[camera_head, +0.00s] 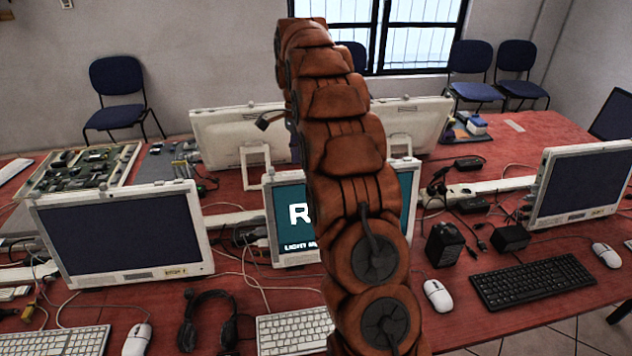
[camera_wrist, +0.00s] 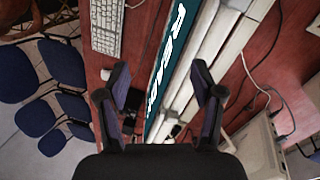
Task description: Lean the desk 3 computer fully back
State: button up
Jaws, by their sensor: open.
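A white-framed computer with a lit teal screen (camera_head: 290,213) stands at the middle of the red table, mostly hidden behind my arm. I take it as the desk 3 computer, though no label on it is readable. In the wrist view its teal screen (camera_wrist: 169,62) with white letters and its pale frame run between my fingers. My gripper (camera_wrist: 161,74) is open, one finger on the screen side and one on the back side. I see no clear contact.
A dark-screened computer (camera_head: 122,234) stands left and another (camera_head: 583,186) right. Headphones (camera_head: 208,320), a keyboard (camera_head: 295,331) and a white mouse (camera_head: 437,296) lie in front. Black adapters (camera_head: 444,244) and loose cables crowd the table. Blue chairs (camera_head: 118,78) stand behind.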

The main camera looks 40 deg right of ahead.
jog(key=w+d+f+m, duration=0.1)
jog(key=d, duration=0.1)
jog(key=d+f+m, duration=0.1)
jog(key=d, duration=0.1)
jog(key=w+d+f+m, duration=0.1)
jog(key=d, duration=0.1)
jog(key=shift+w+m, duration=0.3)
jog(key=shift+w, duration=0.05)
jog(key=b+x, duration=0.3)
jog(key=shift+f, duration=0.15)
jog(key=shift+b+x, duration=0.55)
jog(key=shift+x, duration=0.6)
jog(key=shift+p+x, duration=0.6)
jog(key=shift+x, duration=0.5)
jog(key=shift+a, duration=0.15)
grip_shut()
